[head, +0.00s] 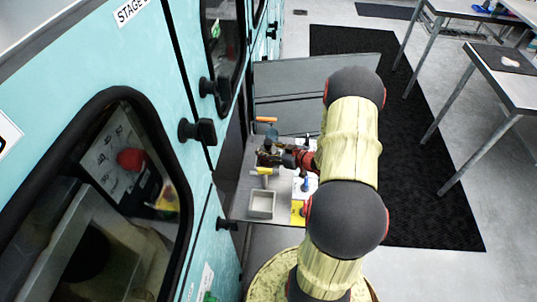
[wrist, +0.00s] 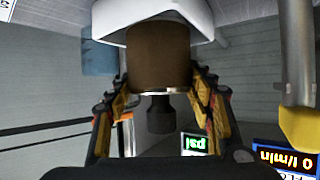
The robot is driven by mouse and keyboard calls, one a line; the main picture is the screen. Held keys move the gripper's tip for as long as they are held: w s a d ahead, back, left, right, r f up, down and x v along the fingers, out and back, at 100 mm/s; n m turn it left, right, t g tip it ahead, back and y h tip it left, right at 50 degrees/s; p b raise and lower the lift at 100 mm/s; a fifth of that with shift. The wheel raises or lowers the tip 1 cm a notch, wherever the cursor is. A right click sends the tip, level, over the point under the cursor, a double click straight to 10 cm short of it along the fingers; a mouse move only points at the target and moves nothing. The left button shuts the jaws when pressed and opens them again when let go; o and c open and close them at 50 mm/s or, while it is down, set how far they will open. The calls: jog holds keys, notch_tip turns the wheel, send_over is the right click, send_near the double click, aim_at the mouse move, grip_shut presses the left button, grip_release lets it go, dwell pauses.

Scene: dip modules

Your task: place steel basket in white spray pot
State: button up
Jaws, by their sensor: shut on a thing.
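My gripper (head: 270,158) is small in the head view, over the shelf beside the turquoise cabinet. In the wrist view, my gripper (wrist: 160,108) has a finger on each side of a brown metallic cylinder with a shiny rim and a dark knob, which I take to be the steel basket (wrist: 158,60). The fingers are shut on it. A white angular body, perhaps the white spray pot (wrist: 115,22), shows at the top, close to the cylinder. Whether they touch is unclear. A pale open square box (head: 262,204) stands on the shelf; I cannot tell whether it is the same white body.
The turquoise cabinet (head: 60,70) with dark handles (head: 197,131) borders the shelf on the left. A grey panel (head: 290,85) stands behind it. A yellow-handled item (head: 264,171) lies near my gripper. Lit displays (wrist: 197,144) show upside down in the wrist view. Tables stand at the right.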

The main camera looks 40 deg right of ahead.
jog(key=shift+f, duration=0.4)
jog(key=shift+f, duration=0.1)
jog(key=o, duration=1.4)
jog(key=shift+c, duration=0.2)
jog(key=shift+s+d+r, duration=0.1)
jog(key=shift+r, duration=0.1)
jog(key=p+v, duration=0.3)
jog(key=v, duration=0.8)
jog(key=shift+s, duration=0.35)
